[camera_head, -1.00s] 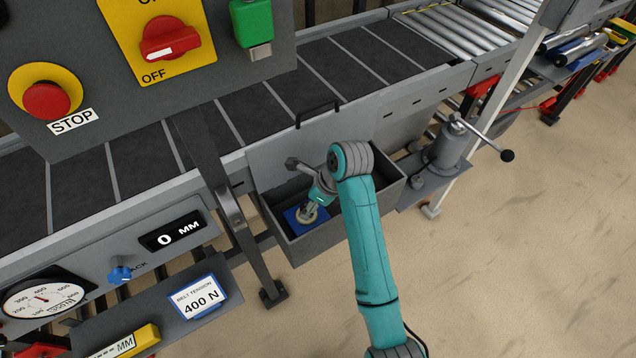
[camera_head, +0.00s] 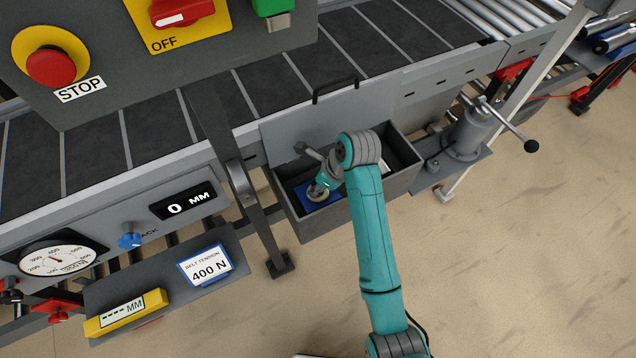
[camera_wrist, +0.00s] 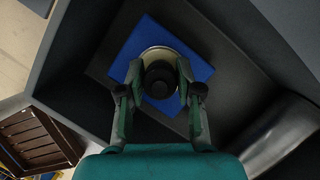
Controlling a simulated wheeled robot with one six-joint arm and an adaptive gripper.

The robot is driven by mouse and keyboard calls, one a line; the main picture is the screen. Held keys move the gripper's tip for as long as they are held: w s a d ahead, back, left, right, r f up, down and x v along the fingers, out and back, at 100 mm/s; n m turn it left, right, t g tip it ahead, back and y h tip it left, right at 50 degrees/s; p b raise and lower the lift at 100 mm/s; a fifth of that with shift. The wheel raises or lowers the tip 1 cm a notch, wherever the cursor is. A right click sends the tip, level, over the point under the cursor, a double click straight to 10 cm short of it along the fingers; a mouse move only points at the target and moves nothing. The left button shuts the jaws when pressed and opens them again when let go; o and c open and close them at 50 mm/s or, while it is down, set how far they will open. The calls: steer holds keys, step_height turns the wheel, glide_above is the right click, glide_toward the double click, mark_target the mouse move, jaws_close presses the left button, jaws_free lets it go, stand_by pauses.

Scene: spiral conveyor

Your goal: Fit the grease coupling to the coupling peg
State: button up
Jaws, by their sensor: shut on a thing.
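A pale round disc (camera_wrist: 145,60) with a black cylindrical knob (camera_wrist: 160,78) in its middle sits on a blue pad (camera_wrist: 196,71) in the wrist view; it looks like the grease coupling. The pad lies inside a grey open box (camera_head: 342,218) below the conveyor. The disc also shows in the head view (camera_head: 318,196). My gripper (camera_wrist: 160,84) is shut on this part, with one finger on each side of the black knob. The part appears at the level of the pad; I cannot tell whether it touches. I cannot identify the coupling peg in either view.
The box walls surround my gripper closely. The conveyor belt (camera_head: 225,110) and its side panel stand behind the box. A grey cylinder with a crank handle (camera_head: 465,135) stands to the right. A control panel (camera_head: 110,35) is at upper left. Open floor (camera_head: 500,270) lies in front.

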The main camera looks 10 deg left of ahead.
jaws_close()
steer(key=shift+r, duration=0.1)
steer(key=shift+r, duration=0.1)
steer(key=shift+r, duration=1.4)
steer(key=shift+r, duration=0.1)
steer(key=shift+r, duration=1.85)
steer(key=shift+o, duration=0.2)
jaws_free()
steer(key=c, duration=0.4)
